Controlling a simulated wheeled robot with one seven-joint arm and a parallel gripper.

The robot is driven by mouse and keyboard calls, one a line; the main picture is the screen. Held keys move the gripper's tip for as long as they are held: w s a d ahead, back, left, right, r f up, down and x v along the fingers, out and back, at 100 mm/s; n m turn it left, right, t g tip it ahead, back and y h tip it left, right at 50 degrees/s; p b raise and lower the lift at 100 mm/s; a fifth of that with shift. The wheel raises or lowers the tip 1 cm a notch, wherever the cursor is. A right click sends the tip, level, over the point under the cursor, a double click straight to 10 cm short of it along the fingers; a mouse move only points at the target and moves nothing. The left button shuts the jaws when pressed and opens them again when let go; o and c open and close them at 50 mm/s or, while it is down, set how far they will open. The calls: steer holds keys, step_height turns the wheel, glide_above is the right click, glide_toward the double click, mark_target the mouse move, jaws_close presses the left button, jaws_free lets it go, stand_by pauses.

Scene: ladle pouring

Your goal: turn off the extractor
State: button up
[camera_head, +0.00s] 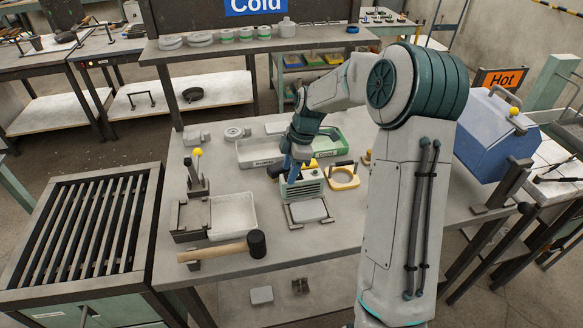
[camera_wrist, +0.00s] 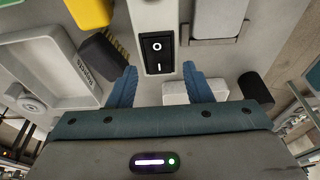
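A black rocker switch (camera_wrist: 158,53) marked O and I sits on a pale housing (camera_wrist: 183,17) in the wrist view. I cannot tell which side of it is pressed. In the head view a small green-grey box (camera_head: 302,188), which looks like the extractor, stands on the workbench; its switch is not visible there. My gripper (camera_wrist: 159,70) is open and empty, with its blue fingers on either side of the switch's lower end. I cannot tell whether it touches the switch. In the head view my gripper (camera_head: 291,172) is at the box, partly hiding it.
A mallet (camera_head: 225,250) lies at the bench's front left, near a white tray (camera_head: 233,215). A blue box (camera_head: 490,135) is at the right.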

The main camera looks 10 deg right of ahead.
steer(key=shift+r, duration=0.1)
steer(key=b+v, duration=0.1)
steer(key=v, duration=1.2)
steer(key=shift+r, duration=0.3)
steer(key=shift+d, duration=0.1)
steer(key=s+a+f+m+t+h, duration=0.1)
steer(key=s+m, duration=0.8)
steer(key=s, duration=0.5)
steer(key=s+a+f+m+t+h, duration=0.1)
steer(key=s+m+t+h, duration=0.1)
steer(key=s+m, duration=0.7)
steer(key=s, duration=0.5)
steer(key=shift+a+f, duration=0.2)
steer(key=shift+a, duration=0.15)
